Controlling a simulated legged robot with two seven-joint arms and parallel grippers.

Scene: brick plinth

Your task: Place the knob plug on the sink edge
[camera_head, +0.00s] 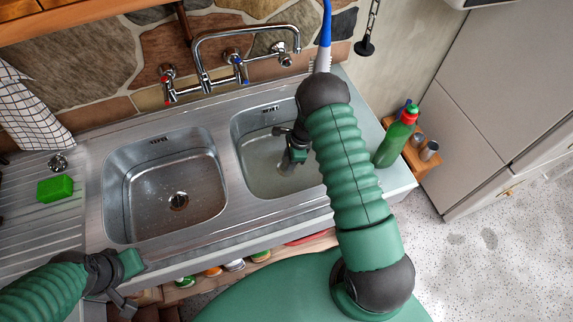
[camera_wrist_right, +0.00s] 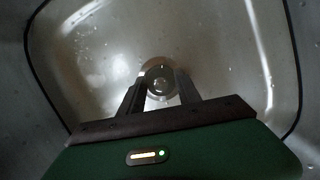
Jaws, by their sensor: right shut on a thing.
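The knob plug (camera_wrist_right: 160,80) shows in the right wrist view as a round, shiny metal piece with a small knob, low in the right basin. My right gripper (camera_wrist_right: 160,97) has its two fingers on either side of the knob and is shut on it. In the head view my right gripper (camera_head: 286,168) reaches down into the right basin, and it and the arm hide the plug there. The sink edge (camera_head: 285,218) is the steel rim around the basins. My left gripper (camera_head: 122,303) hangs at the front left of the sink; its finger gap is unclear.
The left basin (camera_head: 135,195) is empty, with a dark drain. A green sponge (camera_head: 55,189) and a small round metal piece (camera_head: 58,162) lie on the drainboard. A tap (camera_head: 245,35) overhangs the back. A green bottle (camera_head: 396,140) stands at the right end.

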